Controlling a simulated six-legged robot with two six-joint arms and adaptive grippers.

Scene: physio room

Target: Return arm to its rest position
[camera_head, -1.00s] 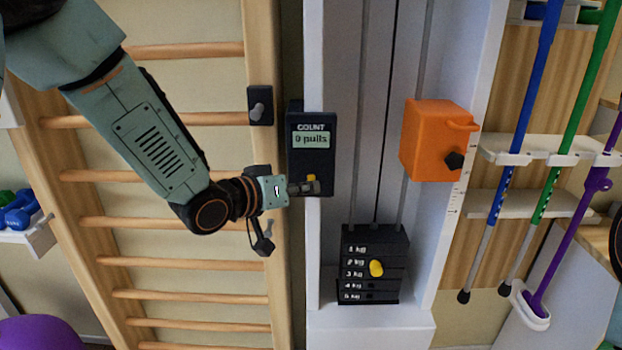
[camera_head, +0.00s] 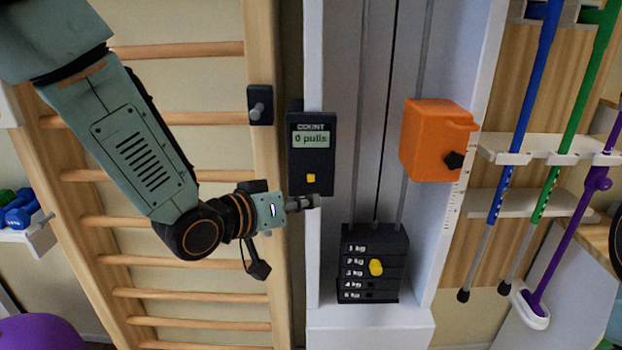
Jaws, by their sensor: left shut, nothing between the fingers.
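My left arm (camera_head: 140,145) comes in from the upper left, in front of the wall bars. My left gripper (camera_head: 314,201) is shut and empty. Its fingertips point right, in front of the white machine frame's left edge and a little below the yellow button (camera_head: 311,178) of the black counter (camera_head: 310,153). In the picture there is a small gap between fingertips and button. The counter's display reads "0 pulls". My right gripper is not in view.
Wooden wall bars (camera_head: 190,222) stand behind my arm. An orange box (camera_head: 436,140) with a black knob sits on the machine's right side. A weight stack (camera_head: 372,247) with a yellow pin is lower down. Coloured poles hang in a rack (camera_head: 520,148) at right.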

